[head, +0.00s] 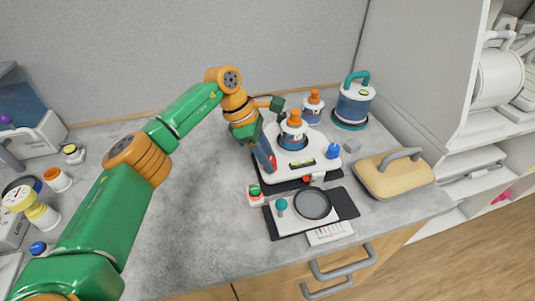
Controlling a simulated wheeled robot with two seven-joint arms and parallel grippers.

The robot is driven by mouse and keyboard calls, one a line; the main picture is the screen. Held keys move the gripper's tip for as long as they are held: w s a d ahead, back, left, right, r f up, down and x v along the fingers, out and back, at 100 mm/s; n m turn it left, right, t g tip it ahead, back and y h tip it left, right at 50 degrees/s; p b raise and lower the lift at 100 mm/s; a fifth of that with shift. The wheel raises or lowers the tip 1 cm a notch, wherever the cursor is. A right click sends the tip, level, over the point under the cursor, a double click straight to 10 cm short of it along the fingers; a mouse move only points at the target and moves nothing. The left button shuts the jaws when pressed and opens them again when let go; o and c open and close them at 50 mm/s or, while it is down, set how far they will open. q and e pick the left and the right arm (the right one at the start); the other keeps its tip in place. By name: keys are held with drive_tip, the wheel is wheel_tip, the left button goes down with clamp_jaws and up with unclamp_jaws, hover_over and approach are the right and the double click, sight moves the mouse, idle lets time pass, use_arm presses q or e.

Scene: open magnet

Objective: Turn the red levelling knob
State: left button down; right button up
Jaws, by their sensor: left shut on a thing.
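A white instrument base (317,172) stands on the grey counter, with a white, orange-topped unit (293,128) on it. A blue knob (333,151) is at its right side and a small red part (306,179) at its front edge. My left gripper (269,163) points down at the left side of the base. It is shut, with a red levelling knob (273,162) between or right beside its fingertips. The gripper hides most of this knob, so its turn angle cannot be seen. My right gripper is not in view.
A tan case (393,174) stands to the right. A teal-handled canister (354,101) stands behind.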

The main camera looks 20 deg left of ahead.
use_arm(q)
drive_tip(key=shift+m, duration=0.3)
idle(0.4)
drive_tip(key=c, duration=0.5)
unclamp_jaws()
drive_tip(key=shift+c, duration=0.2)
drive_tip(key=v, duration=0.7)
drive_tip(key=shift+b, duration=0.35)
drive_tip(key=shift+w, duration=0.1)
